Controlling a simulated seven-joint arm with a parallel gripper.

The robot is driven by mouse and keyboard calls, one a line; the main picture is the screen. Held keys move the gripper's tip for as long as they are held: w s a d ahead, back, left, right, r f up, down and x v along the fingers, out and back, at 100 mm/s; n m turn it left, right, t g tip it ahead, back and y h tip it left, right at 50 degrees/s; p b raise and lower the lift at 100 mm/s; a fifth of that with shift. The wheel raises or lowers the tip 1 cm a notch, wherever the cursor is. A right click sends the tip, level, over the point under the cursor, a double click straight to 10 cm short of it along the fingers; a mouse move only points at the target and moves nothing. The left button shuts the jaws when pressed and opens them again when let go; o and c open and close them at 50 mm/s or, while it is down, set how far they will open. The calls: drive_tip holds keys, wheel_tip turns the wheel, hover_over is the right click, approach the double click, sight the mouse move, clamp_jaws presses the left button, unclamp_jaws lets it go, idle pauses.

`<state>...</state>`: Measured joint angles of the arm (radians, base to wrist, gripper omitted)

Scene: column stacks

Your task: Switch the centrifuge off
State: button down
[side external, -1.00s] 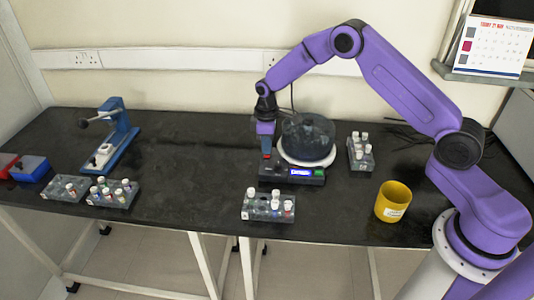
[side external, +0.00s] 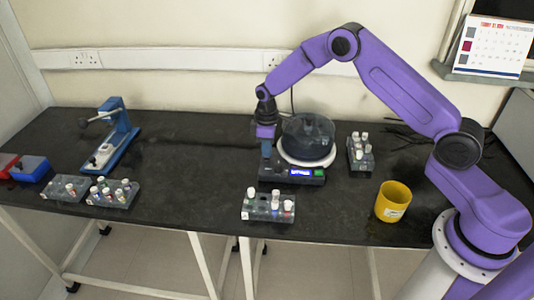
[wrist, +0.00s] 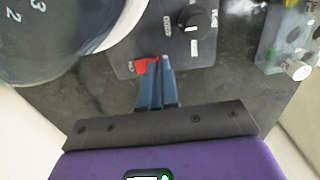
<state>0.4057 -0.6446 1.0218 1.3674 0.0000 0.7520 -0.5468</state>
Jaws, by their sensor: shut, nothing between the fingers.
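The centrifuge (side external: 308,140) stands on the black bench, with a dark, see-through drum on a white ring and a dark control base. Its base carries a lit blue display (side external: 300,172) and a green patch (side external: 318,173). In the wrist view, a red switch (wrist: 143,67) sits on the grey panel (wrist: 190,58) beside a black knob (wrist: 195,22). My gripper (wrist: 156,62) is shut and empty, its blue fingertips at the red switch and partly covering it. I cannot tell whether they touch it. In the side view my gripper (side external: 266,156) points down at the base's left end.
A tube rack (side external: 268,208) stands in front of the centrifuge and another (side external: 360,154) to its right. A yellow cup (side external: 394,202) is at the front right. A blue device (side external: 112,140) and more racks (side external: 112,194) are at the left. The bench between is clear.

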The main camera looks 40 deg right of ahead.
drive_tip(key=shift+f, duration=0.35)
drive_tip(key=shift+r, duration=2.5)
